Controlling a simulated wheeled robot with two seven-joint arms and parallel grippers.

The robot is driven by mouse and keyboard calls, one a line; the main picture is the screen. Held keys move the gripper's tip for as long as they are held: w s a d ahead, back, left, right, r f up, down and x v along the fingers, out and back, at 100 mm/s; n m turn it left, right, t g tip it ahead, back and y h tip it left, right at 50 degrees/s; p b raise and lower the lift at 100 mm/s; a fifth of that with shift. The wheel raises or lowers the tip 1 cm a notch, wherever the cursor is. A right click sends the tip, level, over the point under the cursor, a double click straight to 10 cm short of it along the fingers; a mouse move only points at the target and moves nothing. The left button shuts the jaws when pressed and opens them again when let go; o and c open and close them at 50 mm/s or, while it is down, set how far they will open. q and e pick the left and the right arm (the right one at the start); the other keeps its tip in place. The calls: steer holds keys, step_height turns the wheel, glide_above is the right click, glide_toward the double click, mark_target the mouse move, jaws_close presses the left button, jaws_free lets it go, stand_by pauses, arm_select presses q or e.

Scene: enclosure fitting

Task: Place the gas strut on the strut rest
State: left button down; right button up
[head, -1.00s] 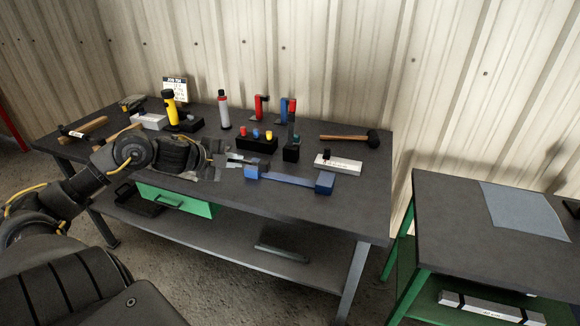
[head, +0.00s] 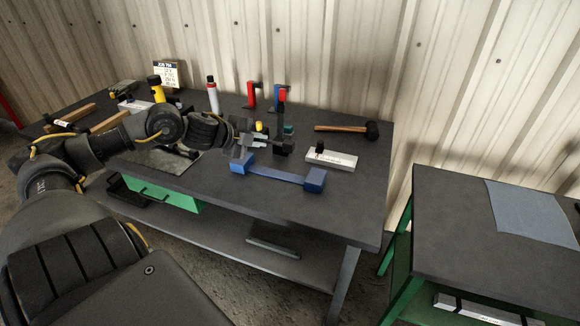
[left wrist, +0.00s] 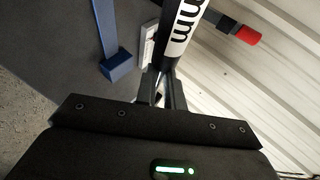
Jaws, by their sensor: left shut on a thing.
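The gas strut (left wrist: 182,30), a black cylinder with a white label and dark lettering, is between my left gripper's fingers in the left wrist view. My left gripper (left wrist: 163,90) is shut on it. In the head view my left gripper (head: 252,146) is over the bench, just behind the left end of the blue strut rest; I cannot make out the strut clearly there. The strut rest (head: 280,174) is a blue bar with a block at each end. Part of it shows in the left wrist view (left wrist: 118,66), left of the strut. My right gripper is not in view.
A white labelled block (head: 331,159) lies right of the rest, with a mallet (head: 345,129) behind it. The bench's front right is clear.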

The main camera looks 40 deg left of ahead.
mark_target(273, 143)
arm_select(q)
steer(key=w+d, duration=0.1)
steer(key=w+d+f+p, duration=0.1)
steer(key=w+d+p, duration=0.1)
steer(key=shift+w+d+f, duration=0.2)
steer(key=shift+w+f, duration=0.05)
steer(key=shift+w, duration=0.1)
steer(key=w+d+f, duration=0.1)
steer(key=f, duration=0.2)
steer(key=w+f, duration=0.1)
steer(key=f, duration=0.2)
steer(key=w+d+f+p, duration=0.1)
steer(key=f, duration=0.2)
steer(key=shift+w+d+f, duration=0.15)
steer(key=shift+w+d, duration=0.05)
steer(key=shift+d, duration=0.15)
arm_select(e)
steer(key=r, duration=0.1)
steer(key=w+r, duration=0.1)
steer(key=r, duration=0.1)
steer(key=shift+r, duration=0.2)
arm_select(q)
steer(key=c, duration=1.5)
jaws_free()
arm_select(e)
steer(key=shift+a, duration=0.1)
